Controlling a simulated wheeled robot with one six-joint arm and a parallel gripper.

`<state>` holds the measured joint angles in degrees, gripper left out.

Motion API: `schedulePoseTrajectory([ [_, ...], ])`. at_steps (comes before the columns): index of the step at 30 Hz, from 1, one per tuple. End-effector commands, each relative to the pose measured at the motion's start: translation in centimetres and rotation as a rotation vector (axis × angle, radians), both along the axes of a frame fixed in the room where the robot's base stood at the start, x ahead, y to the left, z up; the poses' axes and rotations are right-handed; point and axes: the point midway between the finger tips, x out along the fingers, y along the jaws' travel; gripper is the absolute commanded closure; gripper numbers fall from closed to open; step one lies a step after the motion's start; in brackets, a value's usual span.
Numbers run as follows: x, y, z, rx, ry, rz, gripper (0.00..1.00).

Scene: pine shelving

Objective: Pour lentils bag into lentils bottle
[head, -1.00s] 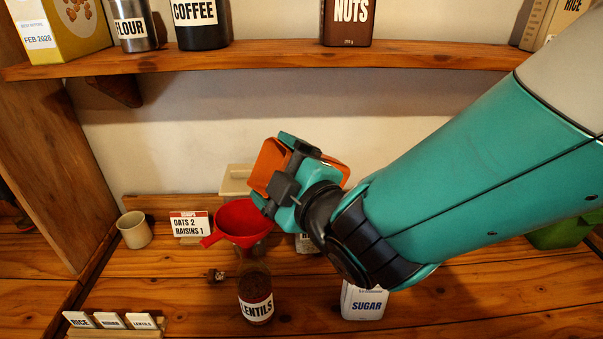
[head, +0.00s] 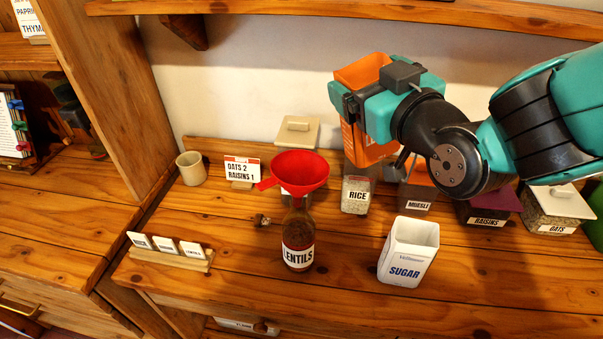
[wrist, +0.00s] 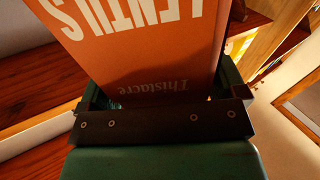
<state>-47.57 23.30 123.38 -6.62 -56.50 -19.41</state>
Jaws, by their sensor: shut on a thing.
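My gripper (head: 372,104) is shut on the orange lentils bag (head: 362,72) and holds it about upright above the counter, right of and higher than the bottle. In the wrist view the bag (wrist: 140,45) fills the space between the fingers, with its lettering upside down. The lentils bottle (head: 298,238) stands upright on the counter with dark contents visible behind the glass. A red funnel (head: 300,170) sits in its mouth. The bag's contents are not visible.
A white sugar container (head: 409,252) stands right of the bottle. Behind are rice (head: 356,193), muesli (head: 418,200), raisins (head: 488,208) and oats (head: 557,208) containers. A card holder (head: 170,256) lies at left; a cup (head: 191,168) stands behind it. A shelf (head: 300,8) runs above.

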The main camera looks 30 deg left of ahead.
Motion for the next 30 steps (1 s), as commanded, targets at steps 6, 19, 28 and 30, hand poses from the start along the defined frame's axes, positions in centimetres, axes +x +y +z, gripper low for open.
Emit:
schedulePoseTrajectory([
  [6,0.1,0.0,0.1,0.002,-0.001,0.0,0.75],
  [19,3.7,-2.9,2.8,0.139,0.167,-0.002,0.75],
  [28,3.9,-3.1,3.1,0.151,0.187,0.0,0.75],
  [30,3.9,-3.1,3.1,0.151,0.187,0.0,0.75],
])
